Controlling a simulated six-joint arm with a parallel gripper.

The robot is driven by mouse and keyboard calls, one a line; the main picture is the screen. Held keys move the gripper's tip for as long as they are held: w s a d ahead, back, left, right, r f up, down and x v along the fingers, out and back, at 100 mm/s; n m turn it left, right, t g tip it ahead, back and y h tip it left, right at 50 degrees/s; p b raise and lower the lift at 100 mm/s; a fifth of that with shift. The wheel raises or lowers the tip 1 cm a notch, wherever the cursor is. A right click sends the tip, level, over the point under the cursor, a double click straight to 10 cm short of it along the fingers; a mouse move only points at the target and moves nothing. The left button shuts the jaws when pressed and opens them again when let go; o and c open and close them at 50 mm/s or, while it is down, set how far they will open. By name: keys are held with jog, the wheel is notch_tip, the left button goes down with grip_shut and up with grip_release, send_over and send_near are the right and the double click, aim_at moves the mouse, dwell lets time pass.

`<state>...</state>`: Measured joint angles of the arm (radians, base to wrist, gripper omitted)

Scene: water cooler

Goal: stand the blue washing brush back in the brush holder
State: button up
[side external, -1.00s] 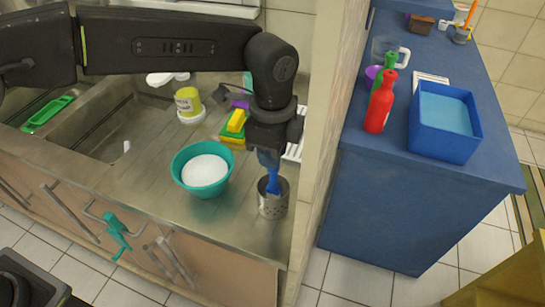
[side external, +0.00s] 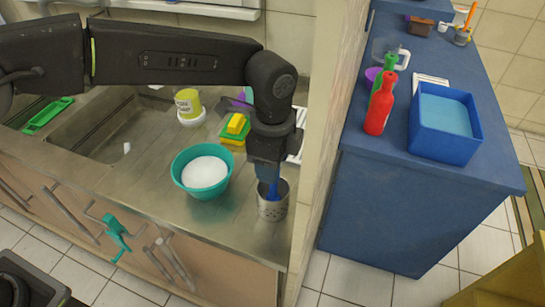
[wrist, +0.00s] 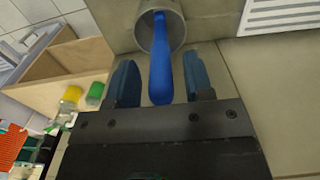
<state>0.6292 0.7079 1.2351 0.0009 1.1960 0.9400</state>
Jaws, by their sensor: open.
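The blue washing brush (wrist: 161,75) stands in the metal brush holder (side external: 272,209), its handle pointing up out of the opening. In the wrist view the holder (wrist: 147,33) is at the top, with the brush's lower end inside it. My gripper (side external: 266,175) is right above the holder. In the wrist view its two blue fingers (wrist: 162,88) are apart, one on each side of the handle, with a visible gap on both sides. The brush head is hidden inside the holder.
A teal bowl of white contents (side external: 204,172) stands left of the holder. Yellow and green sponges (side external: 235,128) and a yellow tub (side external: 188,103) are behind it. The wall edge (side external: 325,120) rises close on the right.

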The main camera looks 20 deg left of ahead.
notch_tip(320, 180, up, 12)
jog(key=shift+r, duration=0.15)
dwell(0.3)
jog(key=s+a+r+n+t, duration=0.1)
jog(key=s+a+r+n, duration=0.25)
jog(key=a, duration=0.55)
jog(key=s+a+r+n+t, duration=0.1)
jog(key=s+a+r+n, duration=0.15)
jog(key=a+n, duration=0.45)
jog(key=s+a+f+n+t, duration=0.1)
jog(key=s+a+f+n, duration=0.2)
jog(key=s+a, duration=0.4)
jog(key=s+a+f+n+t, duration=0.2)
jog(key=s+a+f+n, duration=0.2)
jog(key=s+a, duration=0.3)
jog(key=shift+s+a+f+t, duration=0.2)
jog(key=shift+a+t, duration=0.1)
jog(key=shift+a, duration=0.1)
jog(key=shift+n, duration=0.25)
